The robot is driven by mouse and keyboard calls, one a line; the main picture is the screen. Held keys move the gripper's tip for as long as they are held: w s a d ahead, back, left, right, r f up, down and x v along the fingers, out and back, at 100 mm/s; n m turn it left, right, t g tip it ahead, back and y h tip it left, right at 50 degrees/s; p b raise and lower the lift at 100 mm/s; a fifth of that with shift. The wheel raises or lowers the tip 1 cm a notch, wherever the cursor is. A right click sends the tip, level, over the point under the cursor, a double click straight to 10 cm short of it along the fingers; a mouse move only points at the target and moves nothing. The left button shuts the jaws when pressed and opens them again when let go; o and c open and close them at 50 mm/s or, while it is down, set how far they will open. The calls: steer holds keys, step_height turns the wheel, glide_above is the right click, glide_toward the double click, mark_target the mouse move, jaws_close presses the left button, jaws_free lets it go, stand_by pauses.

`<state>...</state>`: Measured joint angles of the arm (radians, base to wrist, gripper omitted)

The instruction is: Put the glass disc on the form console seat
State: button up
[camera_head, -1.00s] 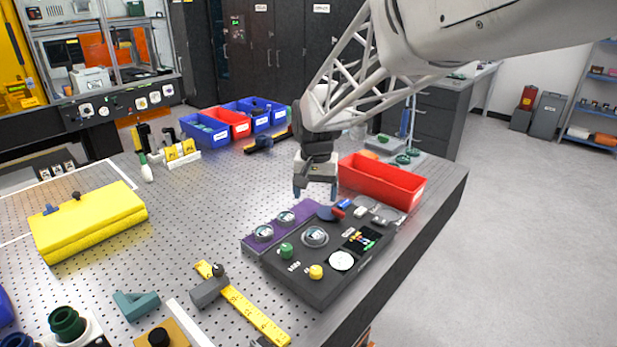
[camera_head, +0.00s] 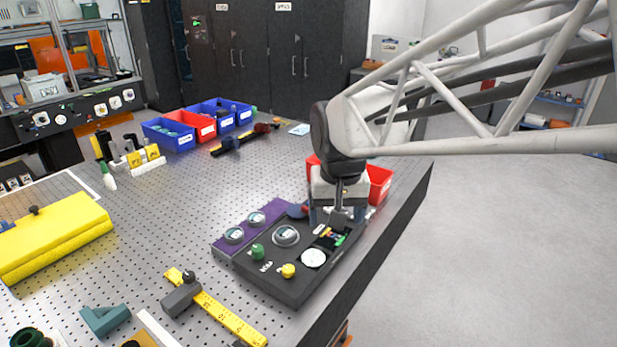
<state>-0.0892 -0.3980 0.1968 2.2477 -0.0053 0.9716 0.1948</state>
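The dark form console (camera_head: 270,280) lies on the perforated bench near its right edge. On its top are a silver-ringed round fitting (camera_head: 286,235) and a flat white disc (camera_head: 313,258). A purple plate (camera_head: 222,245) along its left side carries two ringed round pieces, a front one (camera_head: 234,235) and a rear one (camera_head: 256,218). I cannot tell which round piece is the glass disc or the seat. My gripper (camera_head: 337,218) is over the console's back right part, pointing down, its fingers apart. It hides what lies beneath; contact is unclear.
A red bin (camera_head: 380,182) stands behind my gripper. A green knob (camera_head: 257,251) and a yellow knob (camera_head: 288,270) rise from the console. A yellow case (camera_head: 50,240) is at left. The bench's middle is clear.

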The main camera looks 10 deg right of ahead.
steer(key=s+d+f+n+t, duration=0.1)
steer(key=s+d, duration=0.3)
steer(key=s, duration=1.1)
steer(key=shift+d+f, duration=0.15)
steer(key=shift+f, duration=0.3)
steer(key=shift+s, duration=0.1)
